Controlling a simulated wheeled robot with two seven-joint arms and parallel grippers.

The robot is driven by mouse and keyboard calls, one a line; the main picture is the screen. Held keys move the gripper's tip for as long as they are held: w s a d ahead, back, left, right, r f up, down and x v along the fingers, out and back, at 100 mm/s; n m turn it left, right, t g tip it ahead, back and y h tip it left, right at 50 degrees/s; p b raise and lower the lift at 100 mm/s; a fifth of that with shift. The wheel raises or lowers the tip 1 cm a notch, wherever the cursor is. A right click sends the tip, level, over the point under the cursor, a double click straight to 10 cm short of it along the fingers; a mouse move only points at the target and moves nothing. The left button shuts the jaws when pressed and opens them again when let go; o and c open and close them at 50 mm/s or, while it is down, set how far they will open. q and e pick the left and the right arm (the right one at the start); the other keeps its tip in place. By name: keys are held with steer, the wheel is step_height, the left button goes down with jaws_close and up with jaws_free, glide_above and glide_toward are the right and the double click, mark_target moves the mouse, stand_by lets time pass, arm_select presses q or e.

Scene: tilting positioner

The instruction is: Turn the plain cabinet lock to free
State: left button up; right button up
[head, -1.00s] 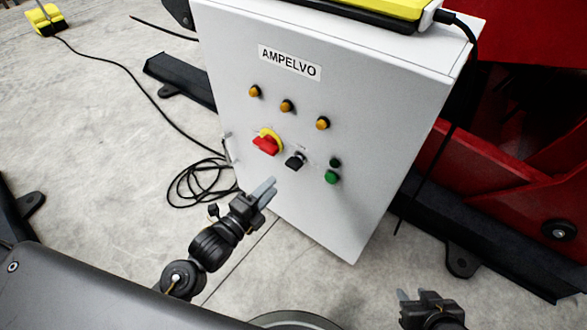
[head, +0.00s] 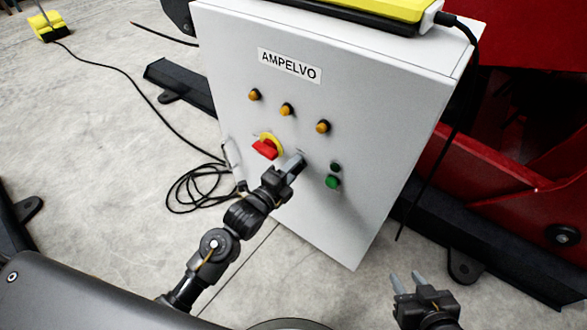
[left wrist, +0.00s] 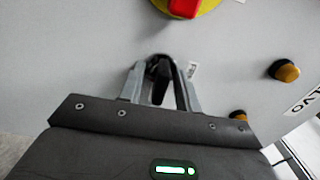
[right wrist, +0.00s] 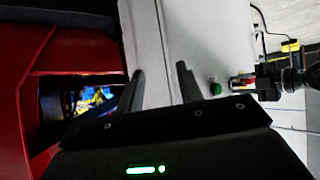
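The black rotary knob, which I take for the plain cabinet lock, shows in the left wrist view (left wrist: 160,80) on the cabinet's light grey front (head: 250,160). My left gripper (head: 294,161) is at the knob and hides it in the head view. In the left wrist view, the left fingers (left wrist: 160,88) stand on either side of the knob, with gaps visible between them and its grip. A small label (left wrist: 192,70) sits beside it. My right gripper (head: 407,281) is open and empty, low at the right, away from the cabinet front.
A red and yellow rotary switch (head: 265,149) sits just up-left of the left gripper. Amber lamps (head: 286,110) and a green button (head: 333,182) are also on the front. A red machine frame (head: 490,170) stands at the right. A black cable (head: 195,190) lies on the floor.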

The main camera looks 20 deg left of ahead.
arm_select(q)
steer(key=shift+c, duration=0.2)
jaws_close()
arm_select(e)
steer(key=shift+s, duration=0.1)
